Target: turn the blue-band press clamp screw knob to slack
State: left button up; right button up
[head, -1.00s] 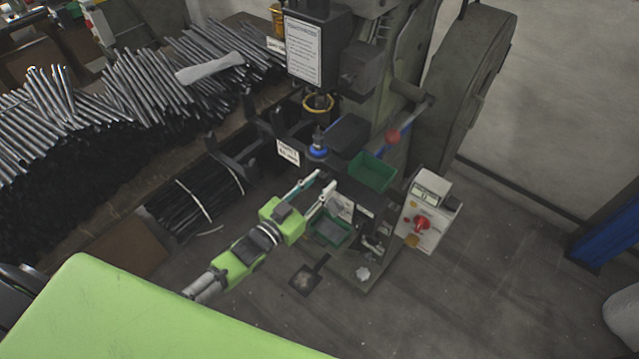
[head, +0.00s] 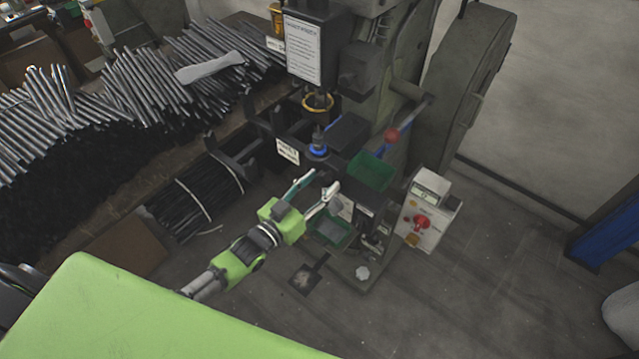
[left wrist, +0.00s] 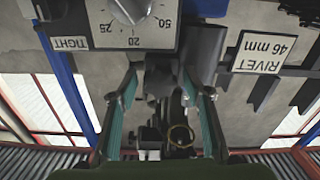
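In the left wrist view, a pale knob (left wrist: 130,8) sits on a dial plate (left wrist: 110,38) marked 20, 25 and 50, with a TIGHT label (left wrist: 70,43) beside it. The knob is cut by the top edge, and I cannot read its pointer. In the head view, the press carries a blue ring (head: 318,151) under its ram; I cannot make out the dial there. My left gripper (head: 325,180) is open and empty, in front of the press; in the wrist view its fingers (left wrist: 164,100) are spread, apart from the knob. My right gripper is not in view.
A RIVET 46 mm label (head: 288,151) is beside the blue ring. Metal rods (head: 150,85) lie at left.

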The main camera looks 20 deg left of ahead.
pick_arm(q)
jog(key=shift+s, duration=0.1)
jog(key=v, duration=1.1)
jog(key=shift+s+a, duration=0.15)
jog(key=shift+s, duration=0.25)
jog(key=s+a+f+g+y, duration=0.2)
jog(key=s+f, duration=0.1)
jog(key=f, duration=0.6)
jog(key=s+a+f+n+g+y, duration=0.1)
jog(key=s+f+g, duration=0.25)
jog(key=f, duration=0.55)
jog(key=s+a+f+g+y, duration=0.1)
jog(key=s+a+f+y, duration=0.15)
jog(key=f, duration=0.65)
jog(key=s+d+f+g, duration=0.2)
jog(key=s+f+g, duration=0.2)
jog(key=s+f, duration=0.4)
jog(key=s+d+f+g, duration=0.2)
jog(key=s+f+g, duration=0.3)
jog(key=s, duration=1.6)
notch_tip(320, 180, down, 4)
jog(key=shift+s+d+m+y, duration=0.2)
jog(key=shift+d+m+y, duration=0.1)
jog(key=shift+d+y, duration=0.1)
